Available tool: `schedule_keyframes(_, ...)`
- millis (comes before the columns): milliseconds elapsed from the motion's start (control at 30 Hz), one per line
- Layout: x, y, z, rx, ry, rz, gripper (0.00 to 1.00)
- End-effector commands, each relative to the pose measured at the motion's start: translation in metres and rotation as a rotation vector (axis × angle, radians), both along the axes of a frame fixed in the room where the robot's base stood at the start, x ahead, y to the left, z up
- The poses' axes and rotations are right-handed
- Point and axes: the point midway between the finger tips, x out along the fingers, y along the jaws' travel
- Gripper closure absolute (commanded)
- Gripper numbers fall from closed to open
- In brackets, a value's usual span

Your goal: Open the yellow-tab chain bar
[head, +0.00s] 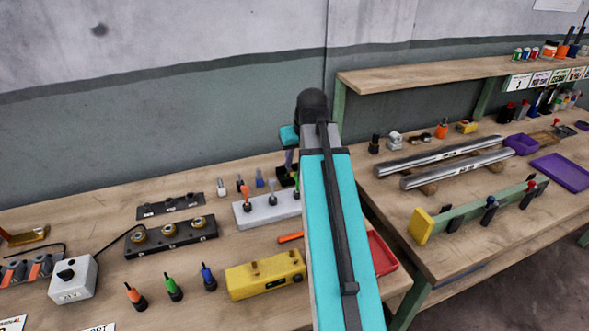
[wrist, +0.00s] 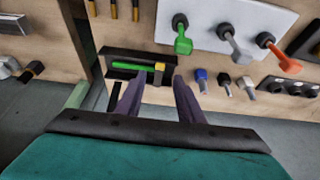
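A small green bar with a yellow tab (wrist: 159,68) at one end lies in a dark holder (wrist: 125,56) in the wrist view. I take this to be the yellow-tab bar, but cannot be sure. My gripper (wrist: 158,82) is open, its two purple fingers pointing towards the bar with the yellow tab between their tips in the picture. I cannot tell the height gap or any contact. In the head view my gripper (head: 289,158) is partly hidden by my arm, over the dark holder (head: 284,180).
A white block (head: 250,212) with orange, grey and green levers stands close to the holder. A yellow block (head: 265,283) and a red tray (head: 382,254) lie nearer. The right table holds a long green bar with a yellow end (head: 421,226) and metal rails (head: 445,155).

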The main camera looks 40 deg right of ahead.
Motion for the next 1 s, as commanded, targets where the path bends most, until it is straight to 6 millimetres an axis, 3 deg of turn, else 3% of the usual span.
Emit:
schedule_keyframes(600,0.022,-0.005,-0.053,0.000,0.001,0.002,0.66)
schedule_keyframes(1000,0.025,-0.005,-0.061,0.000,0.000,0.002,0.66)
